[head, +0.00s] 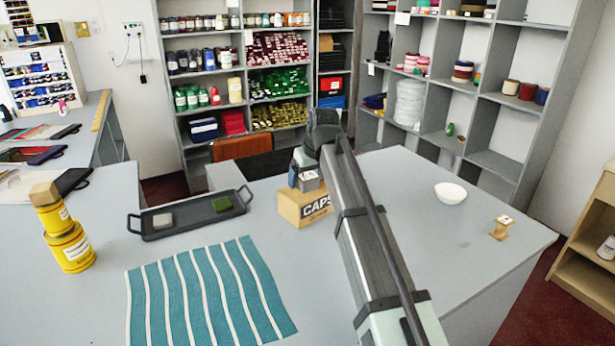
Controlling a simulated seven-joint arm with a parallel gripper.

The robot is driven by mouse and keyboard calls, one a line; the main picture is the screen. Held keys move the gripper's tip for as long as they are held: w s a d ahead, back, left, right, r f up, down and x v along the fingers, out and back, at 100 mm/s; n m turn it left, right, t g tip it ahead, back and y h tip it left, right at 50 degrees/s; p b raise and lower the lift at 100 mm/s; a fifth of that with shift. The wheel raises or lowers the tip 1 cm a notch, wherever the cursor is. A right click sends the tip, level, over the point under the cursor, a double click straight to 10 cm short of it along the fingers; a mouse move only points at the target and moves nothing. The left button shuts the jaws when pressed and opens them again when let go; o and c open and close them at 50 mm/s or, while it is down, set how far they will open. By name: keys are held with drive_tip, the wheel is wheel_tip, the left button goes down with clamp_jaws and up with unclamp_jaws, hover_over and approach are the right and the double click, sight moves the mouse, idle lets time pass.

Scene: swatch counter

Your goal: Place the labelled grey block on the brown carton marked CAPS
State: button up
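The brown carton marked CAPS (291,211) stands on the counter near the middle, its printed face toward the lower right. The grey block (309,183) with a white label on top is at the carton's top. I cannot tell whether it rests on the carton or hangs just above it. My gripper (305,177) points down over the carton, right at the block. My own wrist and arm hide part of it, and the finger gap does not show clearly.
A dark tray (187,229) holds a greyish block (163,220) and a green block (222,205). A striped teal cloth (208,295), yellow tins (70,250), a white bowl (450,193) and a small wooden stand (501,230) are also on the counter. The counter right of my arm is mostly clear.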

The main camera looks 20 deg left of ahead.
drive_tip(key=v, duration=1.2)
drive_tip(key=shift+r, duration=0.2)
